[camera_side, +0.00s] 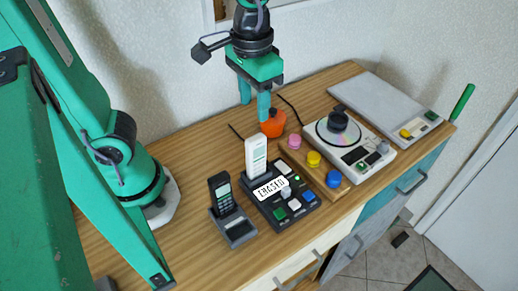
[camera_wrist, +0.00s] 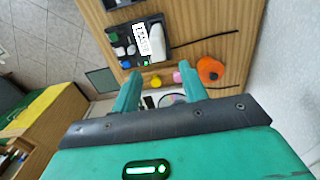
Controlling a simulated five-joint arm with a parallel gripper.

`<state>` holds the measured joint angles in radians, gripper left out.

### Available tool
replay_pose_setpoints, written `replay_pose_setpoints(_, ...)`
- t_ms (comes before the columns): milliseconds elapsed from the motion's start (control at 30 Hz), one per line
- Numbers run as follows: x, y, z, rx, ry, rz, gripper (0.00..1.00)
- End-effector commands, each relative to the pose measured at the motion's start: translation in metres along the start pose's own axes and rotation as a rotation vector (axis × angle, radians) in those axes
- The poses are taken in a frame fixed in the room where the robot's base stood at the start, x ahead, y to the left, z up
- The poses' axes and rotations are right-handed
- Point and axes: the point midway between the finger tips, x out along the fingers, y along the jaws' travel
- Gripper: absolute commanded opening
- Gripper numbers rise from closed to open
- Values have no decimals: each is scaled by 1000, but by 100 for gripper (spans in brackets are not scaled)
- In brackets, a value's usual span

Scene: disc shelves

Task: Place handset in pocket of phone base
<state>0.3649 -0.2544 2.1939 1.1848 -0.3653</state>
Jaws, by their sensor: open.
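My gripper (camera_side: 256,104) is open and empty, fingers pointing down, above the back of the wooden top, behind and above a white handset-like block (camera_side: 255,156). Its fingers also show in the wrist view (camera_wrist: 158,82). The white block stands upright at the back of a dark base (camera_side: 296,214) with a label and coloured buttons. Both also show in the wrist view, the block (camera_wrist: 157,42) and base (camera_wrist: 121,32). To the left, a black handset (camera_side: 220,192) with a screen and keys stands slightly tilted in a smaller dark grey phone base (camera_side: 238,231). How deep either sits is hidden.
An orange round object (camera_side: 273,123) lies near my fingers. Pink (camera_side: 295,142), yellow (camera_side: 313,158) and blue (camera_side: 333,178) knobs stand on a wooden strip. A white disc player (camera_side: 345,140) and a grey flat device (camera_side: 385,100) fill the right. Wood left of the bases is clear.

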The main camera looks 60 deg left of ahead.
Motion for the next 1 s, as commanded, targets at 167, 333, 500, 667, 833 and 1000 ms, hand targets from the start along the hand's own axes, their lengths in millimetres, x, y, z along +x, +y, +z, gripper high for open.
replay_pose_setpoints(167, -6, -17, 3, -5, 69, 21, 43)
replay_pose_setpoints(333, -13, -43, 9, -8, 183, 39, 43)
replay_pose_setpoints(500, -18, -69, 18, -7, 314, 35, 43)
replay_pose_setpoints(667, -20, -87, 26, -3, 413, 15, 43)
replay_pose_setpoints(833, -21, -96, 30, 0, 468, -3, 43)
replay_pose_setpoints(1000, -20, -98, 31, 3, 477, -7, 43)
